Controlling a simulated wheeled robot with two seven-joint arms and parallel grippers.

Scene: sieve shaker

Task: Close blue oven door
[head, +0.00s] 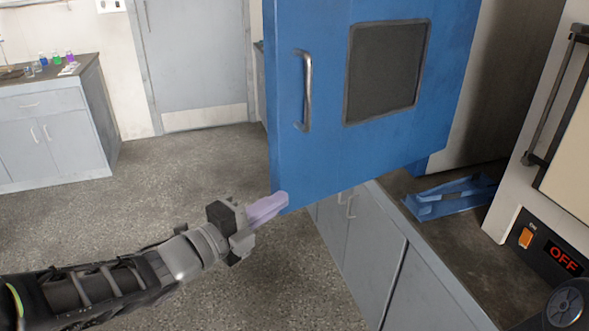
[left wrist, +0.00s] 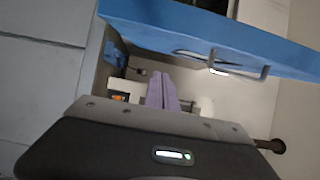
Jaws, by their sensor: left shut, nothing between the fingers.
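The blue oven door (head: 330,140) stands open in the upper middle of the head view, swung out past the counter front. It has a metal handle (head: 307,90) and a dark window (head: 387,70). My left gripper (head: 278,200) is shut and empty, its pale purple fingers at the door's lower left corner. I cannot tell whether they touch it. In the left wrist view the closed fingers (left wrist: 163,90) point inward below the blue door (left wrist: 215,35). The oven body behind the door is mostly hidden. My right gripper is not in view.
A blue tray-like part (head: 450,197) lies on the dark counter (head: 440,250) over grey cabinets (head: 365,240). A white appliance with an OFF display (head: 564,261) stands at right. A side bench (head: 45,130) is at far left. Floor at left is clear.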

